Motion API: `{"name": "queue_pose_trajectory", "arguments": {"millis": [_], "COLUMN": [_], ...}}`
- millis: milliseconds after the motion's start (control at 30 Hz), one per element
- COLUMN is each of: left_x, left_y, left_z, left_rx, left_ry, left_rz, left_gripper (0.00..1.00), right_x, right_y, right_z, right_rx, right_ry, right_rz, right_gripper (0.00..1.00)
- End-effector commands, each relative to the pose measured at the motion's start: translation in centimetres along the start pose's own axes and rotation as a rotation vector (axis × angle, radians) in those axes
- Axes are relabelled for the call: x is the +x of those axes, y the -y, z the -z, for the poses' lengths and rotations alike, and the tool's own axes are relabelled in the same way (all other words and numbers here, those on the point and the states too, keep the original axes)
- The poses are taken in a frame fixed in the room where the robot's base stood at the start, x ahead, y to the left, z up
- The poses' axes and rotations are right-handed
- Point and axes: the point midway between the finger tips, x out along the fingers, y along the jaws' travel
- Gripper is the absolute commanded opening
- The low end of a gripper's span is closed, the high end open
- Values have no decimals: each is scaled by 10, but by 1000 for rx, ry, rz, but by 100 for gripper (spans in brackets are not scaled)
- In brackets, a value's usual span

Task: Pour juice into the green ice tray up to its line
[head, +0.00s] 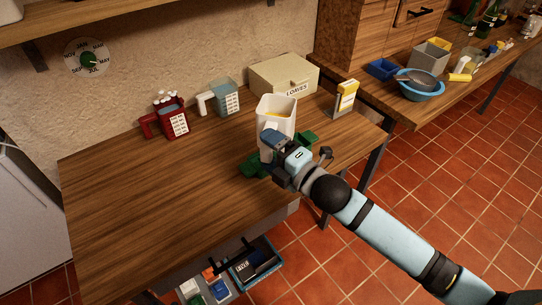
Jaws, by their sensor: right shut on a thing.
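A tall white container (277,118) stands near the right side of the table, with some yellow-orange showing inside its open top. My right gripper (275,148) is shut on it, low on its near side. The container looks about upright; whether its base touches anything is hidden. The green ice tray (252,166) lies on the table around and behind the container and gripper. Only its left part and a right part show; its middle and any line are hidden. My left gripper is not in view.
Behind stand a red caddy (177,123), a clear jug (226,97), a cream bread box (284,76) and a yellow-and-white carton (344,100). The left of the wooden table (140,210) is clear. A side counter at right holds a blue bowl (421,90).

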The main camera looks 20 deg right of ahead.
Motion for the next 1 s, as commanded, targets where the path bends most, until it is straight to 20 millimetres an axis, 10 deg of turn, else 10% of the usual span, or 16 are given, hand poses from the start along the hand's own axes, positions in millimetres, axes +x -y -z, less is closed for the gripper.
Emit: {"name": "queue_pose_trajectory", "arguments": {"millis": [1000], "left_x": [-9], "left_y": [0], "left_z": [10], "left_rx": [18], "left_ry": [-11], "left_rz": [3], "left_gripper": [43], "right_x": [-4], "right_y": [18], "right_z": [6], "right_rx": [155], "right_ry": [1], "right_rz": [82], "right_gripper": [56]}}
